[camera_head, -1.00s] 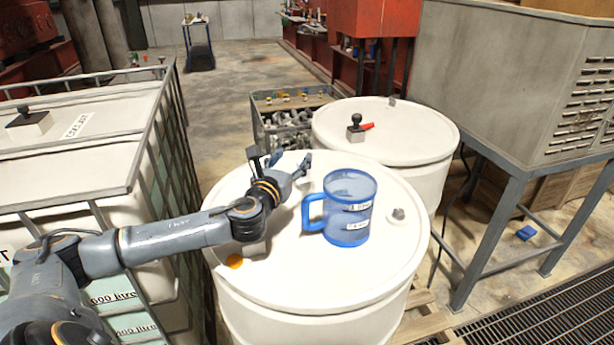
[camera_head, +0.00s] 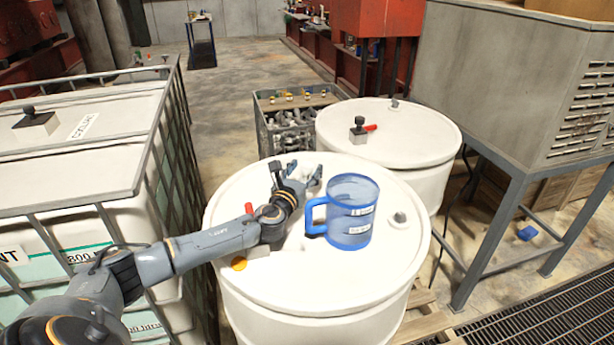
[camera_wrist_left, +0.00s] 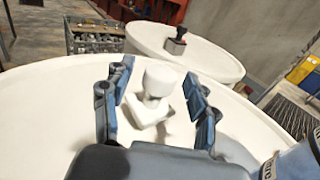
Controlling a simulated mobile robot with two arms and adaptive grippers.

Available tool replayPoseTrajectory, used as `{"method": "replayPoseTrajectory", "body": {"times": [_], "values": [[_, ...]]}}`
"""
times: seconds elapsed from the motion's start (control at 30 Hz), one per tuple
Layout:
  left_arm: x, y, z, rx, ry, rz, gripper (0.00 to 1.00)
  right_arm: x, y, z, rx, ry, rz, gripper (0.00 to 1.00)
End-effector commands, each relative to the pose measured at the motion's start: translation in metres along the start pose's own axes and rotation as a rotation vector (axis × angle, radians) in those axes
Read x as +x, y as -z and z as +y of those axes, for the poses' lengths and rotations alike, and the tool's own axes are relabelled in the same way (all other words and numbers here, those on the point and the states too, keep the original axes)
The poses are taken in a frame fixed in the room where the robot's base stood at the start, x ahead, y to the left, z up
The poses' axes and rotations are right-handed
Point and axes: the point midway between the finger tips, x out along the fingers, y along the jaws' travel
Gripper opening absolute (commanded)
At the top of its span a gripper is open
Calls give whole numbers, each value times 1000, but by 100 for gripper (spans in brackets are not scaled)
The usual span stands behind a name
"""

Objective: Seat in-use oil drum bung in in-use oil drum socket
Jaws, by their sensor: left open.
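My left gripper (camera_head: 298,170) is open over the far-left part of the near white drum's top (camera_head: 330,285). In the left wrist view its two fingers (camera_wrist_left: 158,100) stand on either side of a white, knob-topped piece with a squarish base (camera_wrist_left: 158,85), which looks like the bung. I cannot tell whether the fingers touch it. In the head view this piece is not clearly seen behind the gripper. A grey fitting (camera_head: 400,217) sits near the drum's right rim. I cannot make out the socket. My right gripper is not in view.
A blue jug (camera_head: 350,235) stands on the drum just right of my left gripper. An orange disc (camera_head: 239,263) and a red lever (camera_head: 249,208) are beside my arm. A second drum (camera_head: 420,140) stands behind, a caged tank (camera_head: 75,200) at left.

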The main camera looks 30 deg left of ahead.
Motion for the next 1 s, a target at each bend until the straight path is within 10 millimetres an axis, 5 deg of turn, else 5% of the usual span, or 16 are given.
{"method": "replayPoseTrajectory", "body": {"times": [0.3,0.6,1.0], "values": [[4,0,0,0,1,0,57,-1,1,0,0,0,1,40],[4,0,0,0,0,0,0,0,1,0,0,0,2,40],[4,-8,0,0,0,-3,0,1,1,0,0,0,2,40]]}}
